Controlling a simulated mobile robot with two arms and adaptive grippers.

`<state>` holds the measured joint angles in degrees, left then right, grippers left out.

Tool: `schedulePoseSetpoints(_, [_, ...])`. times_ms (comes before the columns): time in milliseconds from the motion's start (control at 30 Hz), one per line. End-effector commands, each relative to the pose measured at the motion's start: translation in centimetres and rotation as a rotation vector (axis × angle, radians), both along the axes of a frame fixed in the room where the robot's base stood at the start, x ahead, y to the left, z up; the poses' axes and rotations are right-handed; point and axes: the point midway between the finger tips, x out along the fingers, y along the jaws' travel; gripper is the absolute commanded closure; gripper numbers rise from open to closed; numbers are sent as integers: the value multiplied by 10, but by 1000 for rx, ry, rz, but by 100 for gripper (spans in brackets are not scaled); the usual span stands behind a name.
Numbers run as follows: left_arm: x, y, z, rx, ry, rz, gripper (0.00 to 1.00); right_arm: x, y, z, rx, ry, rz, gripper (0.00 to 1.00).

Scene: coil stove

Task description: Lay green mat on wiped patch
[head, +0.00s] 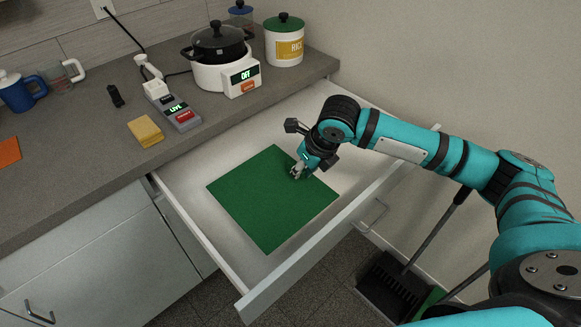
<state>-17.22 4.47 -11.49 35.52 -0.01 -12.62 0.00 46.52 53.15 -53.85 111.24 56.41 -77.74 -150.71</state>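The green mat (258,205) is a flat square lying in the open white drawer (178,197), turned at an angle to its walls. My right gripper (297,174) is over the mat's upper right part, with its fingertips at or just above the surface. The fingers are small and partly hidden, so I cannot tell whether they are open or hold the mat. A wiped patch cannot be made out. My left gripper is not in view.
On the grey counter (70,165) are a yellow sponge (145,131), a power strip (178,110), a cooker with a black pot (218,45) and "OFF" display, a rice canister (284,45) and mugs (18,92). A dustpan (392,287) stands on the floor beyond the drawer.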

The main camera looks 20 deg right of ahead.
Motion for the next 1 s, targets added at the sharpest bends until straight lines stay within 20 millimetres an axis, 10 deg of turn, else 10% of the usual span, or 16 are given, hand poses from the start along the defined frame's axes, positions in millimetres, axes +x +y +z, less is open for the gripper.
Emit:
schedulePoseSetpoints(400, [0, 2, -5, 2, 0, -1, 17, 0, 0, -65, 1, 1, 7, 100])
schedulePoseSetpoints(1000, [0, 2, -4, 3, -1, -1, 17, 0, 0, -110, -2, -3, 9, 100])
